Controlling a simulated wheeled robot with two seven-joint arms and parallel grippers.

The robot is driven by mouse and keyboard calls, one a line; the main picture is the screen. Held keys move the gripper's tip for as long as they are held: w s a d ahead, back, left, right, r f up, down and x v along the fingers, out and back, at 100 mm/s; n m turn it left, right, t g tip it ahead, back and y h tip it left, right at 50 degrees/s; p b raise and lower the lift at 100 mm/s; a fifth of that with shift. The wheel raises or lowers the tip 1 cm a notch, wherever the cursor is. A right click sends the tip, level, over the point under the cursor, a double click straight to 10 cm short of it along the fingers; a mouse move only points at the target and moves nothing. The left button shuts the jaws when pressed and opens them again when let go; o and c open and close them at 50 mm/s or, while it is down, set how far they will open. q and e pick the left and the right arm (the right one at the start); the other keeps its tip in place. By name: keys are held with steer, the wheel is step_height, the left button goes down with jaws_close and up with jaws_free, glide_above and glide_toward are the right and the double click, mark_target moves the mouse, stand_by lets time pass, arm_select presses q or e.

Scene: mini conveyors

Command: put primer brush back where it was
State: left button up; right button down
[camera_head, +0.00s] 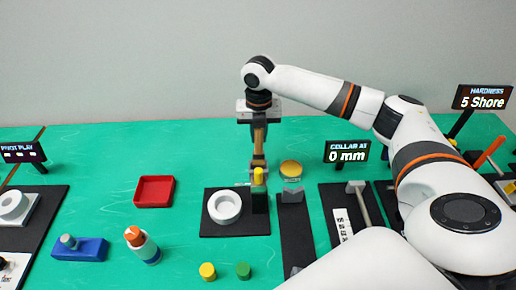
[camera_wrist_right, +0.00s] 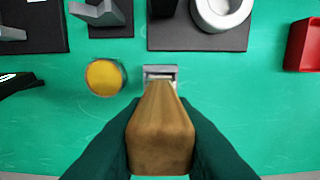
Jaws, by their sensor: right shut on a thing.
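My right gripper (camera_head: 259,117) is shut on the primer brush (camera_head: 259,138), holding it upright, head down, by its wooden handle. In the right wrist view the handle (camera_wrist_right: 160,128) sits between my two dark fingers, with a metal band (camera_wrist_right: 160,72) beyond it. The bristles are not clearly visible. A round yellow-topped pot (camera_head: 290,168) stands just right of the brush and also shows in the right wrist view (camera_wrist_right: 104,77). My left gripper is out of view.
A black plate with a white ring (camera_head: 225,206) lies in front. Black fixtures and a "0 mm" sign (camera_head: 347,151) are to the right. Green table behind the tray is clear.

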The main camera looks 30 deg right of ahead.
mark_target(258, 146)
step_height(258, 146, down, 5)
steer(key=shift+w+f+p, duration=0.1)
steer(key=shift+p, duration=0.3)
steer(key=c, duration=1.3)
jaws_free()
steer(key=shift+f, duration=0.1)
steer(key=shift+o, duration=0.2)
step_height(258, 146, up, 11)
steer(key=shift+r+b, duration=0.1)
steer(key=shift+b, duration=0.9)
steer(key=shift+r, duration=0.55)
